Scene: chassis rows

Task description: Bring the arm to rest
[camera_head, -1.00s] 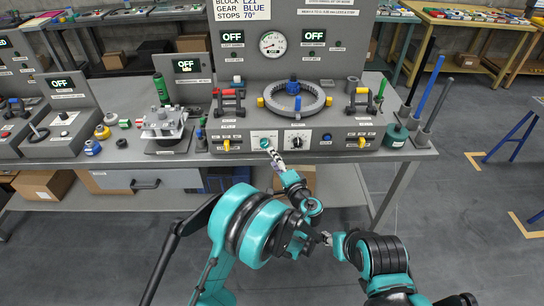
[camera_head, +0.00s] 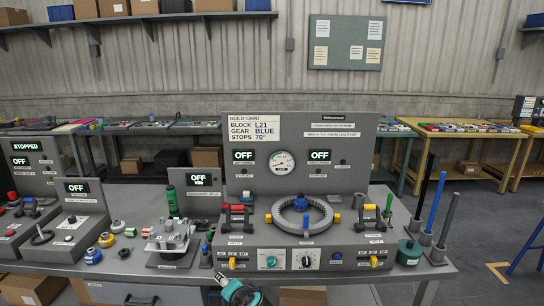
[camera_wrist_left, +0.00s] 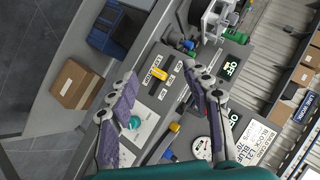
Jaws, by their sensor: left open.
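My left gripper (camera_head: 221,278) shows at the bottom of the head view, in front of the console's front edge and left of the teal knob (camera_head: 267,262). In the left wrist view its two fingers (camera_wrist_left: 161,72) are spread with nothing held between them. The console panel and the same teal knob (camera_wrist_left: 135,122) lie beyond the fingers, the knob beside the left finger. Most of my left arm is below the head view. My right gripper is out of view.
The grey console (camera_head: 290,240) carries a ring fixture (camera_head: 324,219), a gauge (camera_head: 282,161) and red and yellow handles. Upright rods (camera_head: 446,218) stand at its right. A fixture with metal posts (camera_head: 168,243) stands at its left. Cardboard boxes (camera_wrist_left: 76,84) sit low beside the bench.

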